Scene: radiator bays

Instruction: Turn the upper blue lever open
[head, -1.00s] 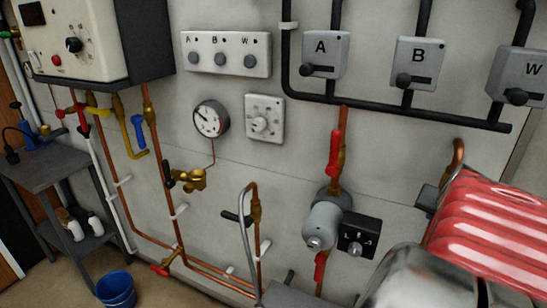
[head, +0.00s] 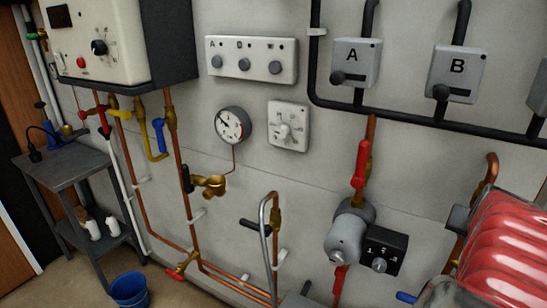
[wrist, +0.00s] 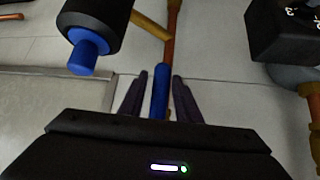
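In the wrist view a blue lever (wrist: 161,90) lies lengthwise between the two dark fingers of my gripper (wrist: 160,88), in line with a copper pipe. The fingers are apart, with a gap showing on each side of the lever. In the head view a blue handle (head: 405,297) shows at the bottom right, below the grey pump; I cannot tell if it is the same lever. Another blue lever (head: 159,136) hangs under the boiler at left. My gripper is not visible in the head view.
In the wrist view a black cylinder with a blue end (wrist: 88,55) is close by at upper left, and a black box (wrist: 290,28) at upper right. In the head view are the pump (head: 348,232), a red lever (head: 361,165) above it, and a blue bucket (head: 129,290).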

